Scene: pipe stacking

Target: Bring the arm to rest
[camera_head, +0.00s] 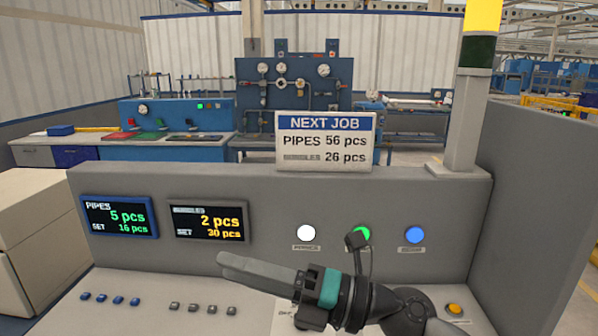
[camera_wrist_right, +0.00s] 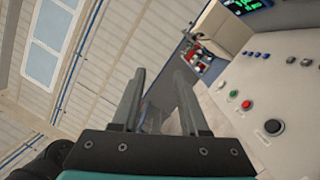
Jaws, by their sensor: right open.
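My right gripper (camera_head: 229,262) is in front of the grey control console, its fingers pointing left below the yellow-digit display. In the right wrist view the two fingers of the right gripper (camera_wrist_right: 158,74) stand apart with nothing between them. The right arm (camera_head: 405,305) comes in from the lower right and covers part of the console's sloped front. My left gripper and arm are in neither view.
The console (camera_head: 400,195) carries a pipes display (camera_head: 118,216), a second display (camera_head: 208,222), white (camera_head: 306,233), green (camera_head: 363,233) and blue (camera_head: 414,235) round buttons or lamps. A "NEXT JOB" sign (camera_head: 325,142) stands on top. A yellow-topped post (camera_head: 465,120) rises at right.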

